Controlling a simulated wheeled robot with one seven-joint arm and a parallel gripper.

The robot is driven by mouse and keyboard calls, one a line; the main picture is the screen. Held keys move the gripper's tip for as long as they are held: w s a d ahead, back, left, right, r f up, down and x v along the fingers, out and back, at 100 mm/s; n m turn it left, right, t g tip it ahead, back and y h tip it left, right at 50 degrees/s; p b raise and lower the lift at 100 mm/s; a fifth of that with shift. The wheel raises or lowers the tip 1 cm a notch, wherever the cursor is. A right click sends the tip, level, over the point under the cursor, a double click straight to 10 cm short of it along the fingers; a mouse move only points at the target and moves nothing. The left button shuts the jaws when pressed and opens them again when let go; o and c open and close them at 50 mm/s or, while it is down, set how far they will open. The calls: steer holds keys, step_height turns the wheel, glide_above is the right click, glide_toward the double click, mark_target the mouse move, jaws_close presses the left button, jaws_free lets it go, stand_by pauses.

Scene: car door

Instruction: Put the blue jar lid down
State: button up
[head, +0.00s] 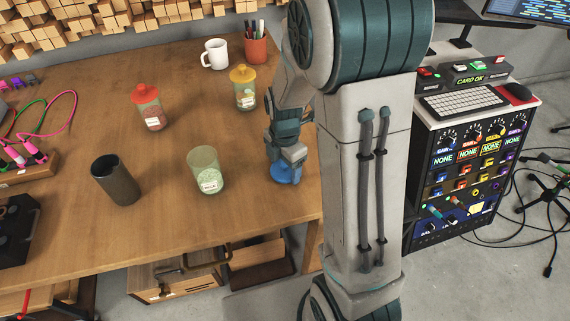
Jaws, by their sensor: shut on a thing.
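The blue jar lid (281,175) is at the right side of the wooden table (110,235), under my gripper (287,165). My gripper points down and is shut on the lid. I cannot tell whether the lid touches the table top. An open greenish glass jar (205,172) with a white label stands upright to the left of the lid, apart from it. The gripper's fingertips are small and partly hidden in this view.
A red-lidded jar (149,108), a yellow-lidded jar (243,88), a dark cup (115,180), a white mug (214,54) and a pen holder (255,45) stand on the table. Cables lie at the left. A control cabinet (465,150) stands at the right.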

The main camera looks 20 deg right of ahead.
steer(key=shift+f, duration=0.2)
steer(key=o, duration=1)
steer(key=shift+c, duration=0.2)
steer(key=shift+r, duration=0.1)
step_height(320, 180, up, 12)
steer(key=p, duration=0.2)
steer(key=s+r+m+t, duration=0.2)
steer(key=s+r+m, duration=0.2)
steer(key=s+m, duration=0.9)
steer(key=shift+s+m, duration=0.4)
steer(key=shift+m, duration=4.3)
steer(key=shift+a+r, duration=0.1)
